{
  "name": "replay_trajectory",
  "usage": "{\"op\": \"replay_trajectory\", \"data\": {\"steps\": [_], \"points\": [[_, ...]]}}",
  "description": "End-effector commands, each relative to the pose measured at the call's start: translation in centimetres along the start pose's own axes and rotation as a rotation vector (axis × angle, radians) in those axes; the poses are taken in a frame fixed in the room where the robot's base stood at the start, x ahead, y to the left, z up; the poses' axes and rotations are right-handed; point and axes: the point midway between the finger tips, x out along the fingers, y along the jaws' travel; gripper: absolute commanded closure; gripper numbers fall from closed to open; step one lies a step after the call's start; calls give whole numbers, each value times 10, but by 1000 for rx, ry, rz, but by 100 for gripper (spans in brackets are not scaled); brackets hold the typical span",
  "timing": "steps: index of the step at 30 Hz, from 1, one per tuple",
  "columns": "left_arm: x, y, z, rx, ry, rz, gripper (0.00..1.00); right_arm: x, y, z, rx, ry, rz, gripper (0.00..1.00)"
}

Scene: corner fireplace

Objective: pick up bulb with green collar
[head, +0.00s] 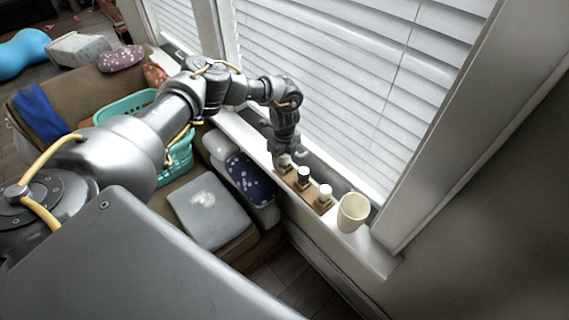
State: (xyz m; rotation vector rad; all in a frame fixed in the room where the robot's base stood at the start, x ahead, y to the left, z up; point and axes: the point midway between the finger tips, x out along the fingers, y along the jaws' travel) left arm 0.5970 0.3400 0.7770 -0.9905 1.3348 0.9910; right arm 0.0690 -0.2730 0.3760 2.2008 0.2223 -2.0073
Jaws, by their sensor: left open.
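Several small white bulbs stand in a row on a brown wooden holder (301,189) on the window sill. The middle bulb (304,171) has a dark collar that looks green. The near bulb (325,189) has a paler collar that I cannot make out. The far bulb (285,160) is partly hidden by my left gripper (281,158). My left gripper is open and points down at the far end of the holder, just beyond the middle bulb. I cannot tell whether it touches the far bulb. My right gripper is out of view.
A cream cup (352,212) stands on the sill (377,257) at the near end of the holder. White blinds (350,75) rise close behind the row. Below the sill is a brown sofa with cushions, a grey box (209,207) and a teal basket (181,165).

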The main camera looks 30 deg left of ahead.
Motion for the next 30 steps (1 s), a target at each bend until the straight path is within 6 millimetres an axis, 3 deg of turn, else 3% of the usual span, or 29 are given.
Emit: {"op": "replay_trajectory", "data": {"steps": [4, 15, 24, 30], "points": [[0, 0, 0, 0, 0, 0, 41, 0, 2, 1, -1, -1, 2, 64], [0, 0, 0, 0, 0, 0, 86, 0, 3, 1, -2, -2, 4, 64], [-4, -1, 0, -1, 0, -2, 87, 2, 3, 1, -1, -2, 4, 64], [-25, -1, 0, -1, 1, -5, 87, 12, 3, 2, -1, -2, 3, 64]]}}
